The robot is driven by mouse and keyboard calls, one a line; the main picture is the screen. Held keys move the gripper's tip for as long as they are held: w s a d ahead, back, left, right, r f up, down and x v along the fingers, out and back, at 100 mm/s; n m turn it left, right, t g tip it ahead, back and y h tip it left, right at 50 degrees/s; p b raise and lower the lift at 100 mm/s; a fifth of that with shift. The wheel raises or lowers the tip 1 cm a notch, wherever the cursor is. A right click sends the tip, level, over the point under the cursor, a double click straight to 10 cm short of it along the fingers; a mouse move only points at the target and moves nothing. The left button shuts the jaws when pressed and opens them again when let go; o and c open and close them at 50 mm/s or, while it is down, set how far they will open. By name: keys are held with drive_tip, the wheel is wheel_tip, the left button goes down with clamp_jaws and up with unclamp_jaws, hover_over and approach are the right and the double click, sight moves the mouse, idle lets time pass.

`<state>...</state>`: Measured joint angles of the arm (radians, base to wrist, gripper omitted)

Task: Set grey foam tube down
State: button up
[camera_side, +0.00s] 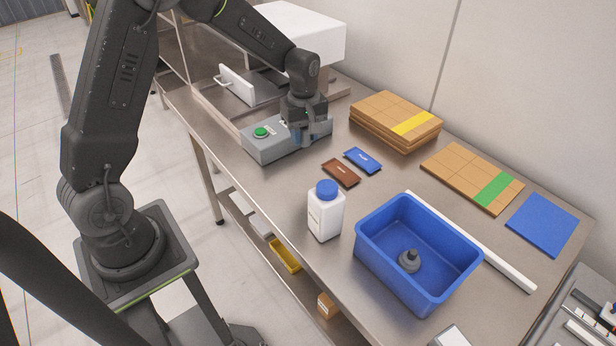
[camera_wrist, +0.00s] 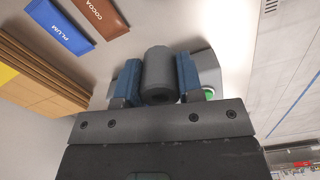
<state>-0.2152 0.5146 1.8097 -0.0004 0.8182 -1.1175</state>
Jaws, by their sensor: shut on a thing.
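The grey foam tube (camera_wrist: 158,72) is clamped between the two blue pads of my gripper (camera_wrist: 159,82) in the wrist view, with its hollow end facing the camera. In the side view my gripper (camera_side: 302,132) is at the right end of a grey box with a green button (camera_side: 262,132), low over the steel table. The tube is mostly hidden there behind the gripper. I cannot tell whether the tube touches the box or the table.
Brown (camera_side: 341,172) and blue (camera_side: 363,160) packets lie in front of my gripper. Cardboard stacks (camera_side: 395,120) stand to the right. A white bottle (camera_side: 325,212) and a blue bin (camera_side: 418,252) holding a grey part stand nearer. A white machine stands behind.

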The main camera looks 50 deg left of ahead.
drive_tip(key=s+a+m, duration=0.4)
drive_tip(key=s+a, duration=0.3)
drive_tip(key=s, duration=0.3)
hover_over(295, 191)
drive_tip(key=shift+m, duration=0.4)
wheel_tip(295, 191, down, 7)
drive_tip(key=shift+f, duration=1.95)
drive_tip(key=shift+f, duration=0.1)
drive_tip(key=o, duration=0.9)
